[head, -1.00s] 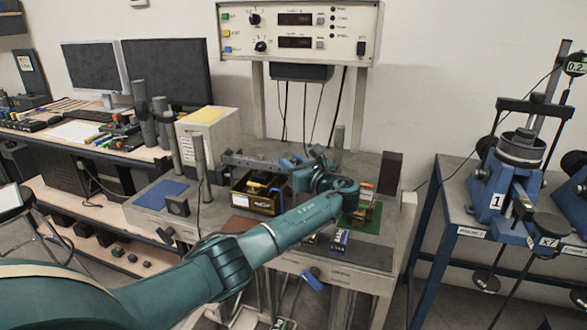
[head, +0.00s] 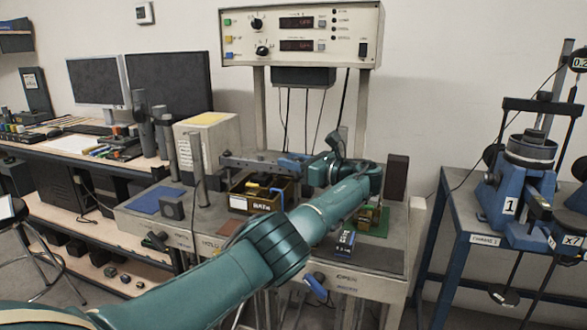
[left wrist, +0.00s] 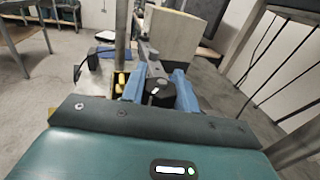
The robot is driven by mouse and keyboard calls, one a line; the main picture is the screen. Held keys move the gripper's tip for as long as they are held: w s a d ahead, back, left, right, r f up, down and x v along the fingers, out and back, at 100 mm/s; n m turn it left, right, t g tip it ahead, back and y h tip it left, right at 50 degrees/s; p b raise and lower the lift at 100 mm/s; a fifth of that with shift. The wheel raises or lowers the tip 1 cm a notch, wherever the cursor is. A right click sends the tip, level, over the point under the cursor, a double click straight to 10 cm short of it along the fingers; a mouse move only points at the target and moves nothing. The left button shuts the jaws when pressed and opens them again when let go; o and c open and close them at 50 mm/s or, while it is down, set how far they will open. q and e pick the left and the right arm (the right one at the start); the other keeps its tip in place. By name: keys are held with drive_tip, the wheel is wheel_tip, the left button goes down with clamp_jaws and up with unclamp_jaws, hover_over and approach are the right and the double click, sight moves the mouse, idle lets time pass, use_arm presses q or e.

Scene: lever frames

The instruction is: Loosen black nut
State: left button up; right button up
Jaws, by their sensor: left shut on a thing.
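The black nut (left wrist: 158,95), a dark round knob with a small white mark, sits between the two blue fingers of my left gripper (left wrist: 158,88) in the left wrist view. The gripper is shut on it. The nut is at the near end of a grey lever bar (left wrist: 147,55). In the head view my left gripper (head: 297,163) reaches in from the right of the grey lever bar (head: 245,162) above the bench. The nut is hidden there by the hand and fingers. My right gripper is not in view.
A box of yellow-handled parts (head: 262,200) stands below the bar. A beige box (head: 207,140) and upright posts stand left of it. A control panel (head: 301,36) on posts rises behind. A blue machine (head: 515,185) stands on a separate table at right.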

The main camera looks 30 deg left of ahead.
use_arm(q)
drive_tip(key=shift+r, duration=0.1)
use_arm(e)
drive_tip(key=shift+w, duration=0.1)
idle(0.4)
use_arm(q)
drive_tip(key=o, duration=1)
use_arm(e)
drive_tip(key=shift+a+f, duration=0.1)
use_arm(q)
drive_tip(key=shift+d, duration=0.1)
drive_tip(key=d+b, duration=0.3)
drive_tip(key=d, duration=0.4)
drive_tip(key=shift+d, duration=0.1)
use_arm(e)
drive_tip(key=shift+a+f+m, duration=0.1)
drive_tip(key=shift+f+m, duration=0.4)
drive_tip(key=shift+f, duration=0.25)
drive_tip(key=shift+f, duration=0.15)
